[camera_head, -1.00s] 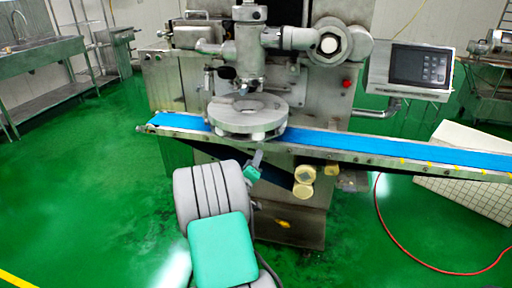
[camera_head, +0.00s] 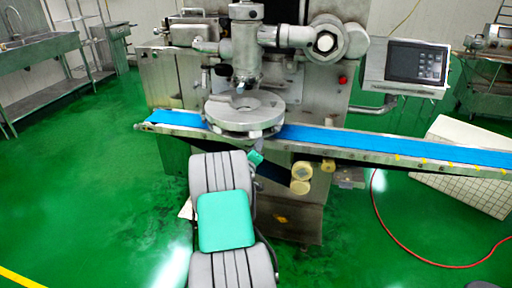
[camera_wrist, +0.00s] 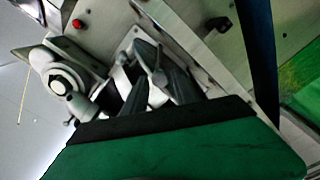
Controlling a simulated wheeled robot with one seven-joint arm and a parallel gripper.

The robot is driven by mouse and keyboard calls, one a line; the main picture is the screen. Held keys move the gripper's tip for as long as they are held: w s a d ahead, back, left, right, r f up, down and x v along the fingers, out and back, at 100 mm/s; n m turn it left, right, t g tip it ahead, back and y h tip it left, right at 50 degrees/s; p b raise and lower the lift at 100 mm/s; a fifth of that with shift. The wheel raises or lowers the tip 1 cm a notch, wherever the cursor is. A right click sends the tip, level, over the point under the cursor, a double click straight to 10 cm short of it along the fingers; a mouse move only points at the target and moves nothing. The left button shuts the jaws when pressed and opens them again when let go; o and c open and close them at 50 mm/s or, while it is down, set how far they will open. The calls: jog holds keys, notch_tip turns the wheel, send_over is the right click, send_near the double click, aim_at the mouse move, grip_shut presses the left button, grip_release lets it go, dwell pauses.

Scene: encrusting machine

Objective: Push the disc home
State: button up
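A round grey metal disc (camera_head: 225,116) sits level on the encrusting machine, below its vertical nozzle head (camera_head: 247,60) and over the blue belt. Its middle shows a darker opening. My gripper, at the end of my grey and teal arm, is just below the disc's front edge in the head view; its fingers are hardly visible there. In the wrist view my gripper (camera_wrist: 150,62) shows dark fingers pointing up toward the machine. The gap between the fingertips is unclear, and I cannot tell whether they touch the disc.
The blue conveyor belt (camera_head: 390,146) runs across the machine's front, with pale yellow rollers (camera_head: 301,179) below it. A control panel (camera_head: 416,65) stands at the right. A red hose (camera_head: 400,245) lies on the green floor. A steel sink (camera_head: 40,60) stands far left.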

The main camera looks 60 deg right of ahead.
grip_shut()
dwell(0.4)
jog(key=shift+w, duration=0.1)
dwell(0.6)
